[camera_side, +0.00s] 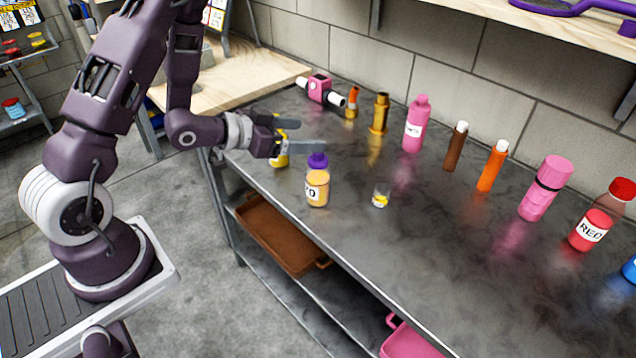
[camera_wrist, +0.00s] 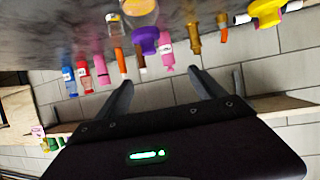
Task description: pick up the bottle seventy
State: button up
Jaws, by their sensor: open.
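A yellow-orange bottle with a purple cap (camera_side: 317,190) stands upright near the front edge of the grey metal table. Its white label is partly readable, ending in a 0, and fits the bottle seventy. In the wrist view its purple cap (camera_wrist: 145,41) shows beyond the fingers, towards the top of the picture. My gripper (camera_side: 308,135) is open and empty, its fingers pointing right. In the side view it is just above and behind the purple cap, apart from the bottle as far as I can tell. A yellow item (camera_side: 279,161) is partly hidden under my gripper.
A small glass jar (camera_side: 380,196) stands right of the bottle. A pink bottle (camera_side: 416,125), a brown tube (camera_side: 455,147), an orange tube (camera_side: 492,167), a larger pink bottle (camera_side: 545,187) and a red bottle (camera_side: 593,229) line the back. The table's middle front is clear.

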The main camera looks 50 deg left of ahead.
aim_at(328, 177)
notch_tip(328, 177, down, 12)
jog(key=shift+w+r, duration=0.1)
jog(key=x, duration=0.4)
jog(key=d+x, duration=0.1)
jog(key=x, duration=0.2)
grip_shut()
